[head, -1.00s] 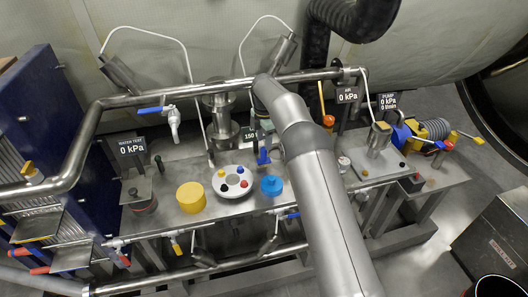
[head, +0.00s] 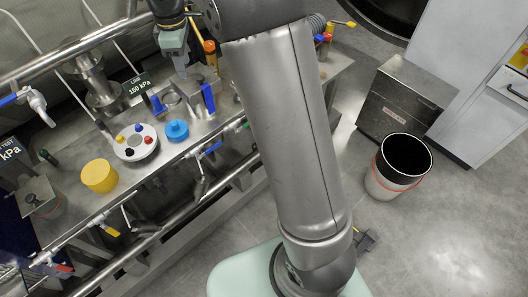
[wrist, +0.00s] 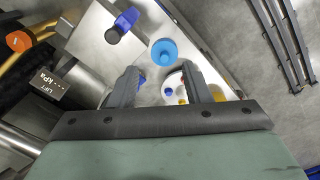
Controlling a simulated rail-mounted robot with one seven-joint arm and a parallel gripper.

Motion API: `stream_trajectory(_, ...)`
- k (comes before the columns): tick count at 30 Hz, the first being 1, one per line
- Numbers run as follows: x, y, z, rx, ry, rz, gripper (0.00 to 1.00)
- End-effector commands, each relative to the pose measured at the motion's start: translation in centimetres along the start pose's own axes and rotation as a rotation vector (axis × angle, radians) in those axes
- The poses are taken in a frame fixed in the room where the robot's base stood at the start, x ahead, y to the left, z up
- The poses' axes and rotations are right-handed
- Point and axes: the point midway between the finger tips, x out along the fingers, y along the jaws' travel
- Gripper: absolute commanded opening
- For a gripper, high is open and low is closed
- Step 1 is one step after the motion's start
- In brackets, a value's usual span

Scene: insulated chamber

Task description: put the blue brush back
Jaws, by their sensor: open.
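My gripper (head: 181,72) hangs over the back of the metal bench in the head view, jaws open. In the wrist view the gripper (wrist: 164,82) is empty between its fingers. A small blue upright piece (head: 158,104) stands just below the gripper in the head view; in the wrist view a blue bit (wrist: 142,80) shows beside the left finger, mostly hidden. A taller blue piece (head: 208,97) stands to its right and shows at the top of the wrist view (wrist: 127,18). I cannot tell which of these is the blue brush.
A blue round pot (head: 177,131), a white disc with coloured knobs (head: 136,143) and a yellow pot (head: 99,175) stand on the bench. An orange-topped yellow rod (head: 209,47) is right of the gripper. A black-lined bucket (head: 383,183) stands on the floor.

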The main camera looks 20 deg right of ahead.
Motion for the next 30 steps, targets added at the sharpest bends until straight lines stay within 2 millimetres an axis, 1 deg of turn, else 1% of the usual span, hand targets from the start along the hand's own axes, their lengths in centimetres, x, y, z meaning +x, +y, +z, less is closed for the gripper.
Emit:
stream_trajectory(1,-1.1,-2.6,2.7,0.122,0.003,0.006,0.44)
stream_trajectory(2,-1.4,-4.1,4.1,0.202,0.004,0.009,0.44)
stream_trajectory(3,-1.6,-6.2,6.0,0.308,0.006,0.011,0.44)
stream_trajectory(4,-1.6,-7.9,7.4,0.388,0.007,0.013,0.44)
stream_trajectory(5,-1.5,-9.6,8.8,0.467,0.009,0.015,0.44)
stream_trajectory(6,-1.3,-11.9,10.5,0.571,0.011,0.017,0.44)
stream_trajectory(8,-0.7,-15.3,12.9,0.717,0.014,0.021,0.44)
stream_trajectory(9,-0.1,-17.4,14.3,0.807,0.017,0.023,0.44)
stream_trajectory(12,1.6,-21.9,17.0,0.995,0.021,0.026,0.44)
stream_trajectory(15,3.0,-24.9,18.6,1.122,0.023,0.027,0.44)
stream_trajectory(18,3.8,-26.3,19.4,1.187,0.025,0.028,0.44)
stream_trajectory(20,4.0,-26.7,19.6,1.202,0.025,0.028,0.44)
stream_trajectory(30,4.0,-26.7,19.6,1.203,0.023,0.026,0.44)
